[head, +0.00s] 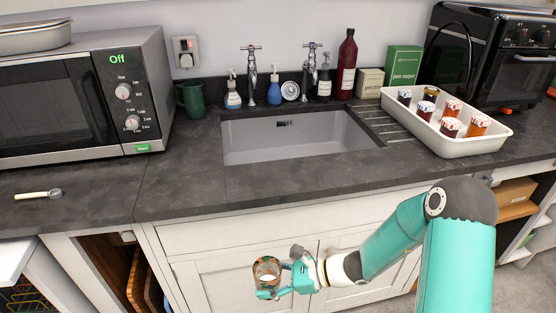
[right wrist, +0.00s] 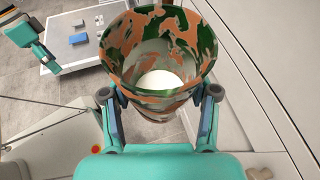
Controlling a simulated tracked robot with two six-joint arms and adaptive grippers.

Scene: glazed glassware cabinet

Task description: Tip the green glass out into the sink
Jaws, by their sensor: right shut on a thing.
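My right gripper (head: 285,279) is shut on a cup-shaped glass (head: 266,271) with a blotchy green and orange pattern. It holds the glass in front of the cabinet doors, below the counter edge and away from the sink (head: 250,150). In the right wrist view the glass (right wrist: 150,88) sits between the two fingers, its wide mouth showing. A white patch lies inside at the bottom; I cannot tell if it is liquid. The sink basin is grey and looks empty. A teal part at the upper left of the right wrist view seems to be my left gripper (right wrist: 48,62); its fingers are unclear.
A white tray (head: 480,148) of jars is to the right, a microwave (head: 90,95) to the left. The counter (head: 200,180) before the sink is clear.

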